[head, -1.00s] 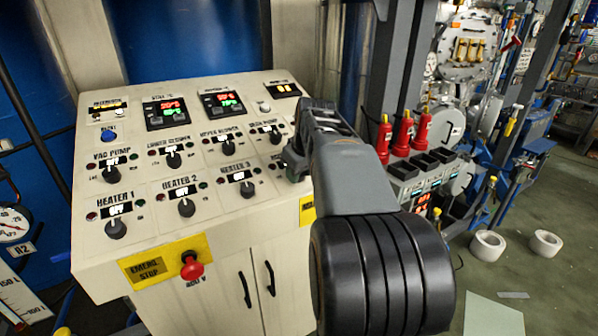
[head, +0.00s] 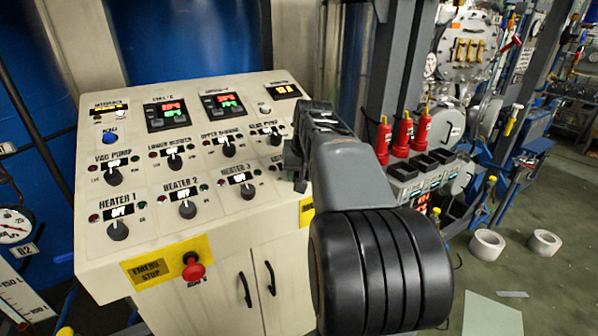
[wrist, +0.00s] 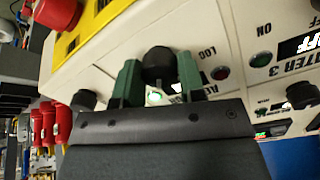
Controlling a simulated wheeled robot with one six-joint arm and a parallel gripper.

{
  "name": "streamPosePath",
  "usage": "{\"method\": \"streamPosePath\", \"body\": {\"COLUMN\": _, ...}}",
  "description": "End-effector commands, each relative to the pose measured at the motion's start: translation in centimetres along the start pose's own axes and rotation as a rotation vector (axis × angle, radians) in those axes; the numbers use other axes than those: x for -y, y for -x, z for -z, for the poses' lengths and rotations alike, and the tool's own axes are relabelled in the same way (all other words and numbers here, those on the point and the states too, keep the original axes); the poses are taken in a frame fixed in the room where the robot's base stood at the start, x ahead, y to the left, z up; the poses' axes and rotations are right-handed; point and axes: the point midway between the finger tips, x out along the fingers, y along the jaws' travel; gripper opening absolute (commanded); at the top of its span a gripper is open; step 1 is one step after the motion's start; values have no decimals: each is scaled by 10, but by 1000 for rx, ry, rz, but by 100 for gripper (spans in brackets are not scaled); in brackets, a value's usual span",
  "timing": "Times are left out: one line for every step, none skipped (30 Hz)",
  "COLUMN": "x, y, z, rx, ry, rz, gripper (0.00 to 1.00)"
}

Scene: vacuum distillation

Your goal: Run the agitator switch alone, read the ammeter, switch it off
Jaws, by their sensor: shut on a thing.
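A sloped cream control panel (head: 150,225) fills the left and middle of the head view, with rows of black rotary knobs. My gripper (head: 296,168) is at its right side, right of the HEATER 3 knob (head: 247,190). In the wrist view my gripper (wrist: 158,82) has its two green fingers shut on a black knob (wrist: 158,60), which my arm hides in the head view. The knob's label is only partly readable. A green-white light (wrist: 155,97) glows between the fingers. A small amber display (head: 283,90) is at the panel's top right; its digits are too small to read surely.
A red emergency stop button (head: 193,268) projects from the panel front. Red-handled items (head: 402,135) stand on a rack to the right of my arm. White rings (head: 487,244) lie on the floor.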

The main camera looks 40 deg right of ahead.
Motion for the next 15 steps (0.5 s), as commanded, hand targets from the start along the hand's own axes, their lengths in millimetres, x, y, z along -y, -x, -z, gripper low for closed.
{"method": "streamPosePath", "body": {"x": 0, "y": 2, "z": 1, "rx": -1, "ry": -41, "rz": -2, "gripper": 13}}
{"method": "streamPosePath", "body": {"x": 0, "y": 2, "z": 1, "rx": 0, "ry": -68, "rz": -2, "gripper": 13}}
{"method": "streamPosePath", "body": {"x": 0, "y": 2, "z": 1, "rx": 2, "ry": -102, "rz": -3, "gripper": 13}}
{"method": "streamPosePath", "body": {"x": 0, "y": 2, "z": 1, "rx": 3, "ry": -127, "rz": -3, "gripper": 13}}
{"method": "streamPosePath", "body": {"x": 0, "y": 2, "z": 1, "rx": 3, "ry": -150, "rz": -4, "gripper": 13}}
{"method": "streamPosePath", "body": {"x": 0, "y": 2, "z": 1, "rx": 5, "ry": -182, "rz": -4, "gripper": 13}}
{"method": "streamPosePath", "body": {"x": 0, "y": 2, "z": 1, "rx": 6, "ry": -204, "rz": -5, "gripper": 13}}
{"method": "streamPosePath", "body": {"x": 0, "y": 2, "z": 1, "rx": 6, "ry": -226, "rz": -5, "gripper": 13}}
{"method": "streamPosePath", "body": {"x": 0, "y": 2, "z": 1, "rx": 7, "ry": -254, "rz": -6, "gripper": 13}}
{"method": "streamPosePath", "body": {"x": 0, "y": 1, "z": 1, "rx": 8, "ry": -273, "rz": -6, "gripper": 13}}
{"method": "streamPosePath", "body": {"x": 0, "y": 1, "z": 1, "rx": 9, "ry": -291, "rz": -6, "gripper": 13}}
{"method": "streamPosePath", "body": {"x": 0, "y": 1, "z": 1, "rx": 10, "ry": -315, "rz": -7, "gripper": 13}}
{"method": "streamPosePath", "body": {"x": 0, "y": 1, "z": 1, "rx": 11, "ry": -330, "rz": -7, "gripper": 13}}
{"method": "streamPosePath", "body": {"x": 0, "y": 1, "z": 1, "rx": 11, "ry": -346, "rz": -7, "gripper": 13}}
{"method": "streamPosePath", "body": {"x": 0, "y": 1, "z": 1, "rx": 12, "ry": -364, "rz": -8, "gripper": 13}}
